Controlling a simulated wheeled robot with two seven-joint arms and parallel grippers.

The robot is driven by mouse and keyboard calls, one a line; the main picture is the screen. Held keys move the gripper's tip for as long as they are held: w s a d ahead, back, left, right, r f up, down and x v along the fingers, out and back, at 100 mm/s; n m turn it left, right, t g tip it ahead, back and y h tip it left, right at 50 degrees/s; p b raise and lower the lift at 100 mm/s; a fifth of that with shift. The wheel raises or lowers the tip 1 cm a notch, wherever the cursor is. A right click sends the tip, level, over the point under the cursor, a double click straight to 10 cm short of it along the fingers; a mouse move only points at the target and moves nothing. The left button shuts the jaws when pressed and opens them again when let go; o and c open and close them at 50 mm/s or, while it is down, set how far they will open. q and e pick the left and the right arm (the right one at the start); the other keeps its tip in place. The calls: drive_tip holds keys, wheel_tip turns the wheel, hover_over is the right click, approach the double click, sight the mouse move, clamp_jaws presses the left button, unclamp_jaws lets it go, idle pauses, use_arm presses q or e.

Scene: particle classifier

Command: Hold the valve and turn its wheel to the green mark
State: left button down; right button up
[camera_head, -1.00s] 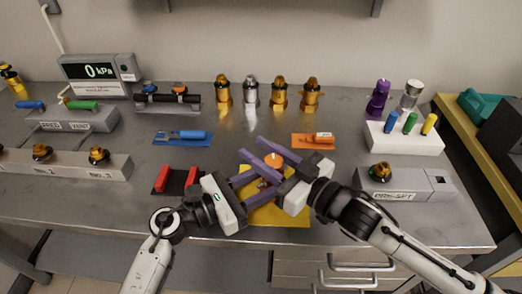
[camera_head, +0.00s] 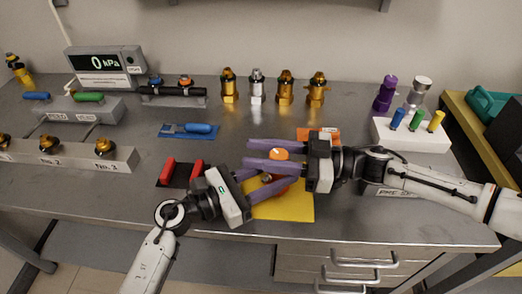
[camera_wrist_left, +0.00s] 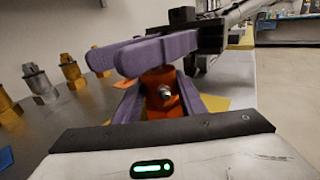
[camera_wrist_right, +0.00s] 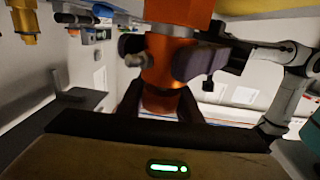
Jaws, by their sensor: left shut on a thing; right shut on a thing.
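The valve stands upright over a yellow mat (camera_head: 300,212) at the front middle of the bench. Its orange body (camera_wrist_left: 160,103) with a silver bolt shows in the left wrist view. Its orange wheel (camera_head: 279,153) has a white mark on top. My left gripper (camera_head: 290,176) is shut on the valve body, coming from the lower left. My right gripper (camera_head: 250,154) lies above it, shut on the wheel, its purple fingers pointing left. In the right wrist view the orange valve (camera_wrist_right: 166,60) fills the middle. I cannot make out the green mark.
A black holder with red sides (camera_head: 183,173) is left of the left gripper. A blue mat with a blue-handled tool (camera_head: 190,129) and an orange mat (camera_head: 306,133) lie behind. Brass and silver fittings (camera_head: 257,87) stand at the back. A white peg block (camera_head: 430,138) is at right.

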use_arm(q)
drive_tip(key=shift+s+d, duration=0.1)
idle(0.4)
use_arm(e)
drive_tip(key=o, duration=1)
drive_tip(key=shift+o, duration=0.2)
wheel_tip(320, 180, up, 10)
use_arm(q)
drive_tip(key=c, duration=1)
unclamp_jaws()
drive_tip(key=shift+c, duration=0.2)
